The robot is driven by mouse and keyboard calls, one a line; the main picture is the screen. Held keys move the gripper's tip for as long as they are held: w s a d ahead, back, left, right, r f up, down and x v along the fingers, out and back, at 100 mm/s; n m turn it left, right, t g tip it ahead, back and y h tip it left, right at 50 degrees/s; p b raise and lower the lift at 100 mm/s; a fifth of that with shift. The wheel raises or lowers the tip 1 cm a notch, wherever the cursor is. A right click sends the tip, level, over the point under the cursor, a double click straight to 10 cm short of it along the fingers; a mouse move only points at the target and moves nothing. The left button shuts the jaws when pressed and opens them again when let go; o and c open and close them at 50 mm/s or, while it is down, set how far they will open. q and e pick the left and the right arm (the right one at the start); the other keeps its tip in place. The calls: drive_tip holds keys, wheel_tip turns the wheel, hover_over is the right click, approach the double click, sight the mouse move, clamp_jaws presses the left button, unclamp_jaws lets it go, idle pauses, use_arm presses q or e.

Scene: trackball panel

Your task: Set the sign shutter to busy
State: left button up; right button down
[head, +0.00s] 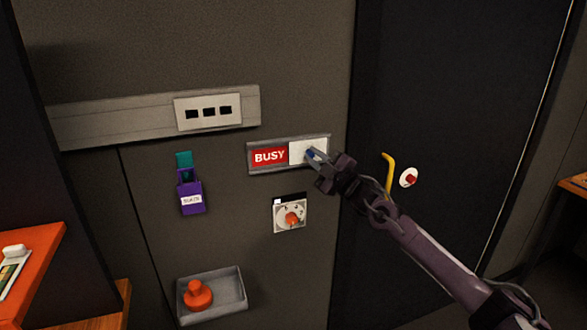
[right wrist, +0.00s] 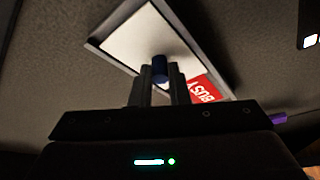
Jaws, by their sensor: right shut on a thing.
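The sign (head: 250,158) is a framed grey strip on the wall. Its left half shows a red field with white BUSY lettering (head: 270,156). A white shutter plate (head: 299,156) covers its right half. My right gripper (head: 314,158) is at the shutter and shut on its small blue knob (head: 309,153). In the right wrist view the blue knob (right wrist: 160,68) sits between the fingertips, in front of the white plate (right wrist: 135,45), with the red BUSY field (right wrist: 207,89) partly hidden behind the finger. My left gripper is not in view.
A dial with an orange knob (head: 291,219) is below the sign. A purple holder (head: 191,196) hangs to the left, and a grey tray (head: 230,291) with an orange-red knobbed object (head: 197,294) is lower. A door with a yellow handle (head: 388,172) stands right.

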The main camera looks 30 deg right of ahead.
drive_tip(key=shift+s+d+f, duration=0.1)
drive_tip(key=shift+d, duration=0.35)
drive_tip(key=c, duration=1.4)
unclamp_jaws()
drive_tip(key=shift+d, duration=0.15)
drive_tip(key=shift+o, duration=0.2)
drive_tip(key=shift+s, duration=0.1)
drive_tip(key=b+v, duration=0.2)
drive_tip(key=v, duration=0.5)
drive_tip(key=shift+s+b, duration=0.3)
drive_tip(key=shift+s, duration=0.05)
